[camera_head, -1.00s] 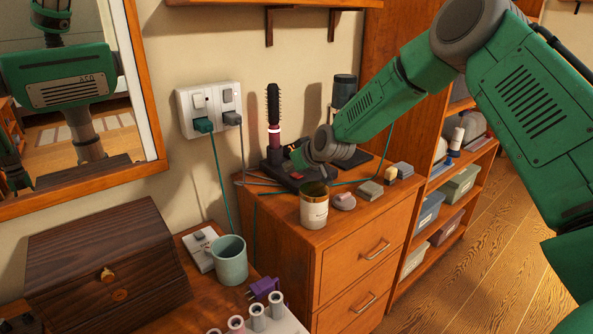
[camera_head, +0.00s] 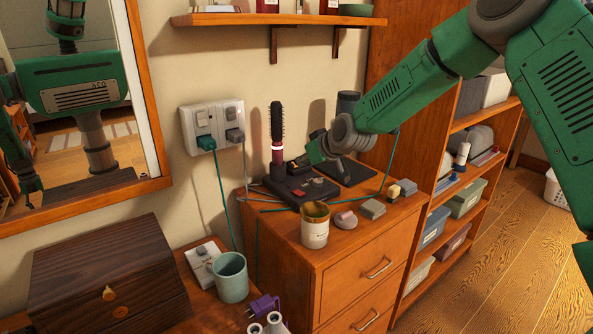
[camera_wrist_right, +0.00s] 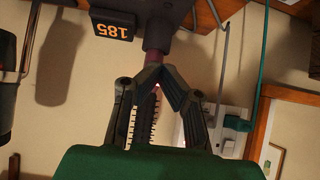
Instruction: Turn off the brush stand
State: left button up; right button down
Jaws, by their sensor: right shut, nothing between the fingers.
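The brush stand (camera_head: 300,191) is a dark base on the wooden dresser, with a round hairbrush (camera_head: 277,136) upright at its left. Small reddish marks show on the base top; I cannot tell the switch position. An orange "185" display (camera_wrist_right: 113,27) on the stand shows in the right wrist view. My right gripper (camera_head: 295,163) is over the back of the base, beside the brush handle. In the wrist view its fingers (camera_wrist_right: 166,72) meet at the tips, empty, in front of the brush handle. Contact is not clear. My left gripper is not directly in view.
Wall sockets (camera_head: 213,126) with a teal and a grey plug are left of the stand. A shelf (camera_head: 280,18) hangs above. Cords cross the dresser top.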

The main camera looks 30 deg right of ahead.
jog(key=s+r, duration=0.1)
jog(key=r, duration=0.1)
jog(key=s+r, duration=0.1)
jog(key=s, duration=0.1)
jog(key=shift+d+r, duration=0.1)
jog(key=shift+r, duration=0.25)
pick_arm(q)
jog(key=shift+d, duration=0.2)
pick_arm(e)
jog(key=shift+d, duration=0.15)
